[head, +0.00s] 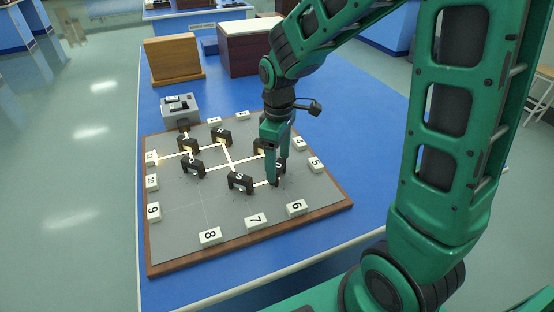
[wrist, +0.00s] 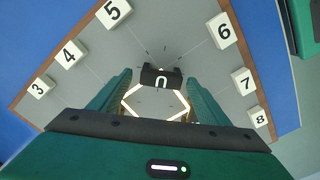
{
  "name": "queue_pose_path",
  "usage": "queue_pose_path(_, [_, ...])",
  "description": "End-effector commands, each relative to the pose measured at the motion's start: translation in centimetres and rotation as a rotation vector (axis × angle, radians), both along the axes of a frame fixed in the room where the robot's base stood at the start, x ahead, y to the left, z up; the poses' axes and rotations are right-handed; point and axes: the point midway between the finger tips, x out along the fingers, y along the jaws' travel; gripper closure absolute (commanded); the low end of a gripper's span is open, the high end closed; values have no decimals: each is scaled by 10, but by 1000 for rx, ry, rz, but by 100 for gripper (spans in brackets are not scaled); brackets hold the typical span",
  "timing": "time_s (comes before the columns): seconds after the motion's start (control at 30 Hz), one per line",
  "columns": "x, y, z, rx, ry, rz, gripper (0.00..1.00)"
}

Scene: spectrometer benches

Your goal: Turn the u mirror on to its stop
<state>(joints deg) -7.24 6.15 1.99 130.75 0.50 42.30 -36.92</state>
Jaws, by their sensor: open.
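The u mirror (wrist: 154,77) is a small black block marked with a letter that appears upside down in the wrist view. It stands upright on the grey board (wrist: 190,45). In the head view it is largely hidden by my gripper (head: 277,176), which points down at the board's right part. In the wrist view my green fingers (wrist: 160,88) are open, one to each side of the mirror. The mirror lies between them, with gaps visible on both sides. I cannot tell how far the mirror is turned from its stop.
Other black mirrors stand nearby, one (head: 240,182) just left of my gripper. Bright beam lines run between them. White number blocks, such as 7 (head: 256,221), line the board's edge. A grey box (head: 181,108), a wooden box (head: 174,60) and a dark red case (head: 249,50) stand behind.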

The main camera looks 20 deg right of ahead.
Motion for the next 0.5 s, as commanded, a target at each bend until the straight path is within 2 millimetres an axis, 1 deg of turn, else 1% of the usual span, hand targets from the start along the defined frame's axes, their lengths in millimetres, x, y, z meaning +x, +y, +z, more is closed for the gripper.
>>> queue_pose_path(0.07, [0,0,3,0,-1,0,30])
queue_pose_path(0.17, [1,0,13,1,-2,0,30])
queue_pose_path(0.5, [2,0,75,1,-4,0,30])
